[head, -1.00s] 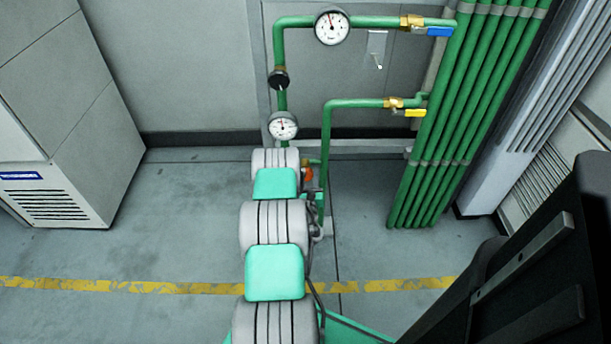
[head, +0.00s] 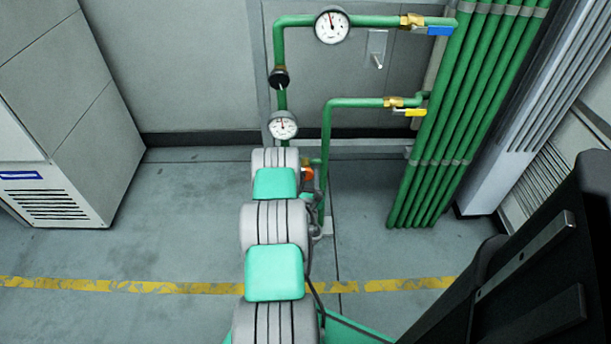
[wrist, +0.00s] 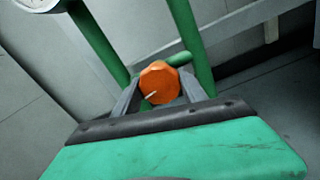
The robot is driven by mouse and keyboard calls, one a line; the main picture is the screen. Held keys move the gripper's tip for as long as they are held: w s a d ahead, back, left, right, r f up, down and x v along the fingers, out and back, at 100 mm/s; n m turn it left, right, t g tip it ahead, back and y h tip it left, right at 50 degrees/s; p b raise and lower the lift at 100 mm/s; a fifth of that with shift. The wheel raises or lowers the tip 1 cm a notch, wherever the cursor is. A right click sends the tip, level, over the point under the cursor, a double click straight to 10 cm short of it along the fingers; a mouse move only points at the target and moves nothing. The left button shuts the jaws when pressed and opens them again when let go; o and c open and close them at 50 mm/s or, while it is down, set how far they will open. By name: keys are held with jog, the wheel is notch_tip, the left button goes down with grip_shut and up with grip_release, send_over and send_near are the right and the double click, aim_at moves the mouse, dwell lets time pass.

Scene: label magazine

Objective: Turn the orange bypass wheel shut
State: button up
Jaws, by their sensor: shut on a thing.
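The orange bypass wheel (wrist: 159,83) sits on a green pipe in the wrist view, with a pale pointer mark at its lower left. My gripper (wrist: 157,94) has one finger on each side of the wheel and is shut on it. In the head view only a small orange part of the wheel (head: 308,174) shows. My arm hides the rest of it and my gripper there.
Green pipes carry an upper gauge (head: 332,25) and a lower gauge (head: 283,125). A blue-handled valve (head: 438,31) and a yellow-handled valve (head: 410,112) are at the right. A grey cabinet (head: 60,130) stands at the left. The floor between is clear.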

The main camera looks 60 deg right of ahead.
jog(key=m, duration=0.4)
jog(key=shift+m, duration=0.3)
jog(key=m, duration=0.5)
jog(key=shift+r+m, duration=0.1)
jog(key=shift+m, duration=0.2)
jog(key=m+p, duration=0.1)
jog(key=m, duration=0.9)
jog(key=shift+r, duration=0.1)
jog(key=shift+m, duration=0.3)
jog(key=o, duration=1.4)
jog(key=shift+c, duration=0.2)
jog(key=shift+a, duration=0.1)
